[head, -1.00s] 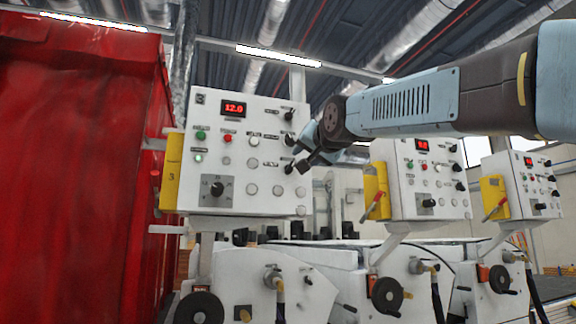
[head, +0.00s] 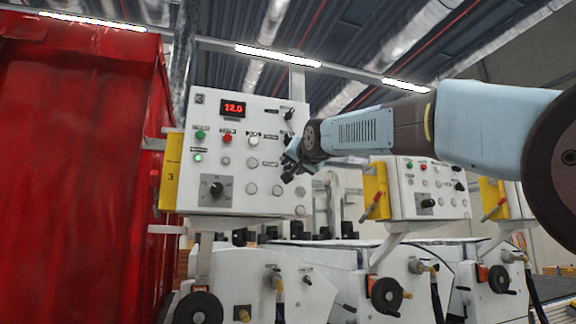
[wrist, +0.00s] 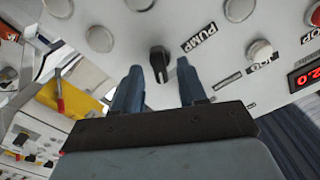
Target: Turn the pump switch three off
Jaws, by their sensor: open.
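The pump switch is a small black rotary knob (wrist: 158,58) beside a "PUMP" label on the white control panel (head: 232,175) marked 3. My gripper (wrist: 160,74) is open, its blue fingers on either side of the knob in the wrist view. A gap shows on both sides, and I cannot tell whether the tips reach the panel face.
A red wall-like surface (head: 80,170) stands left. Similar panels (head: 430,190) stand to the right, with machines below.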

